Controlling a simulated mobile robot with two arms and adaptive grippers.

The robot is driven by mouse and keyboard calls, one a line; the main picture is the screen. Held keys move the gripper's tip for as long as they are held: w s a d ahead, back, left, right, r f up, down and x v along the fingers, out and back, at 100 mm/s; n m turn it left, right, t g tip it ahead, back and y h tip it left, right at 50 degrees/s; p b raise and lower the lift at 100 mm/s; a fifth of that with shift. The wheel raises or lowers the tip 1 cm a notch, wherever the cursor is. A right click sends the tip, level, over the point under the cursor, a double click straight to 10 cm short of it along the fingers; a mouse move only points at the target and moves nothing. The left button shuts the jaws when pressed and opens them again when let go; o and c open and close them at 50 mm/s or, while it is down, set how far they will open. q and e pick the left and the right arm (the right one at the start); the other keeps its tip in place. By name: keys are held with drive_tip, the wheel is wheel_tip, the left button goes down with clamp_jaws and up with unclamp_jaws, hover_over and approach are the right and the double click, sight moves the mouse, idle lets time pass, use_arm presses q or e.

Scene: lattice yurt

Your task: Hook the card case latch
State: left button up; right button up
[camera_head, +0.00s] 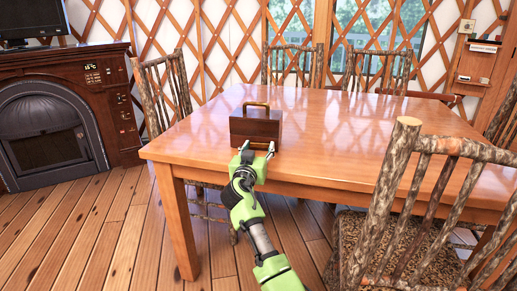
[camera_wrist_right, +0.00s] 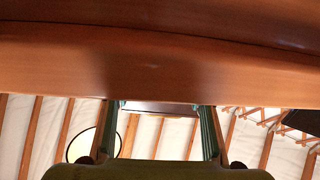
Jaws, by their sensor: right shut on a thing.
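The card case (camera_head: 255,128) is a dark brown box with a brass-coloured handle on top. It stands upright near the front edge of the table. My right gripper (camera_head: 257,148) reaches up to its lower front from below. Its two fingers are apart and shut on the case's front part. In the right wrist view the fingers (camera_wrist_right: 160,118) flank a dark strip of the case (camera_wrist_right: 160,107). I cannot make out the latch, which is too small or hidden. My left gripper is not in view.
The wooden table (camera_head: 340,125) has a clear, glossy top. Several log chairs stand around it, one close at right (camera_head: 400,190). A dark fireplace (camera_head: 50,130) with a screen (camera_head: 30,20) above it is at left. Plank floor lies in front.

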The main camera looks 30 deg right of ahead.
drive_tip(key=shift+n, duration=0.3)
drive_tip(key=shift+r+n, duration=0.15)
drive_tip(key=shift+n, duration=0.15)
drive_tip(key=n+p, duration=0.1)
drive_tip(key=n, duration=0.1)
drive_tip(key=n+p, duration=0.1)
drive_tip(key=n, duration=0.1)
drive_tip(key=shift+w+a+r+n, duration=0.15)
drive_tip(key=shift+a+r+n, duration=0.05)
drive_tip(key=shift+r+n, duration=0.2)
drive_tip(key=shift+n, duration=0.3)
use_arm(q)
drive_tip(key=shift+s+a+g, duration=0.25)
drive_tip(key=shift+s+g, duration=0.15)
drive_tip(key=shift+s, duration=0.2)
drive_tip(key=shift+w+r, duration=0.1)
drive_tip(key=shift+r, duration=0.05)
use_arm(e)
drive_tip(key=o, duration=1.1)
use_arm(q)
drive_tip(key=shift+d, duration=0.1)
